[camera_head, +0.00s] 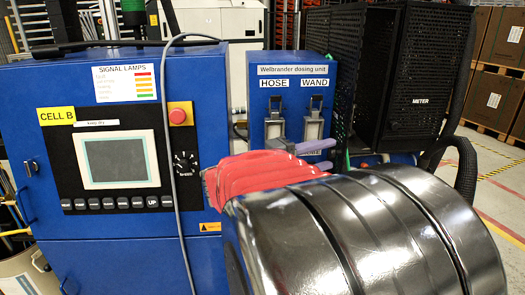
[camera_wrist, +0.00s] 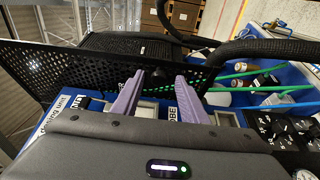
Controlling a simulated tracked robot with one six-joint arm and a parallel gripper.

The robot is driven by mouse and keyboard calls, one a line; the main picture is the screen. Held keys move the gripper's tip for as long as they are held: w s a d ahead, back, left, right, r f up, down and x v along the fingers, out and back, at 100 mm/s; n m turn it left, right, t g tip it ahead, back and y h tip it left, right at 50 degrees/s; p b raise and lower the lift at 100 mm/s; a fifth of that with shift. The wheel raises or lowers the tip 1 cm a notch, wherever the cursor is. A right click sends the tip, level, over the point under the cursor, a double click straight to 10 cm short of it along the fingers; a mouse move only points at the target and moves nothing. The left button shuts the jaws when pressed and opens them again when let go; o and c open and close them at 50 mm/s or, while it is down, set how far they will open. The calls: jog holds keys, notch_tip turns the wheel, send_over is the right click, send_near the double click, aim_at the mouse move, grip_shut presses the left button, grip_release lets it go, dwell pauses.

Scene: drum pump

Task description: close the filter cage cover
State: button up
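The filter cage (camera_head: 398,85) is a black perforated box at the upper right of the head view. A black perforated panel (camera_head: 347,62), which looks like its cover, stands out to the left of the box, at an angle to it. In the wrist view the perforated panel (camera_wrist: 60,75) runs across the left and middle, just beyond the fingers. My gripper (camera_wrist: 160,80) has two purple fingers spread apart, with nothing visible held between them. In the head view the purple fingers of my gripper (camera_head: 325,155) point right, below the panel; I cannot tell whether they touch it.
A blue cabinet (camera_head: 225,85) with a screen (camera_head: 117,160) and red button (camera_head: 178,116) stands at left. HOSE and WAND holders (camera_head: 314,125) are beside it. A black hose (camera_head: 467,165) curves at right. A blue tray (camera_wrist: 285,100) holds bottles.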

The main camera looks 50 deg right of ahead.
jog(key=shift+c, duration=0.6)
grip_shut()
jog(key=shift+d, duration=0.15)
